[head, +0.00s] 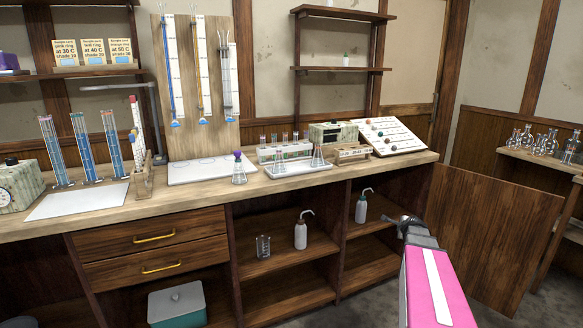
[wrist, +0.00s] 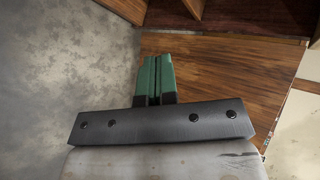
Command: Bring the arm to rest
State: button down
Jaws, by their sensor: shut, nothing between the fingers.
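My gripper shows in the wrist view (wrist: 154,78) with its two green fingers together and nothing between them. Bare grey floor and a brown wooden panel lie beyond it. In the head view my arm reaches up from the lower right, with a pink link nearest. The arm's far end is in front of the wooden panel (head: 500,235) at the right end of the bench, lower than the bench top. It appears apart from the bench and its glassware. The fingertips are too small to make out in the head view.
The wooden bench (head: 215,196) carries tall cylinders, a burette board (head: 195,85), a flask with a purple top (head: 239,170) and a tube rack (head: 284,152). Wash bottles (head: 301,234) and a beaker (head: 263,246) stand on shelves below. More flasks (head: 547,142) stand at right.

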jog(key=s+a+f+n+g+y, duration=0.1)
jog(key=s+a+f+n+g, duration=0.2)
jog(key=a, duration=0.4)
jog(key=s+a+f+n+y, duration=0.1)
jog(key=s+a+n, duration=0.25)
jog(key=a, duration=0.25)
jog(key=s+a+f+n+g, duration=0.2)
jog(key=s+a+n+g, duration=0.5)
jog(key=s+a+n, duration=0.8)
jog(key=s+a, duration=0.1)
jog(key=s, duration=0.2)
jog(key=shift+s+f+g, duration=0.3)
jog(key=shift+f+g, duration=0.1)
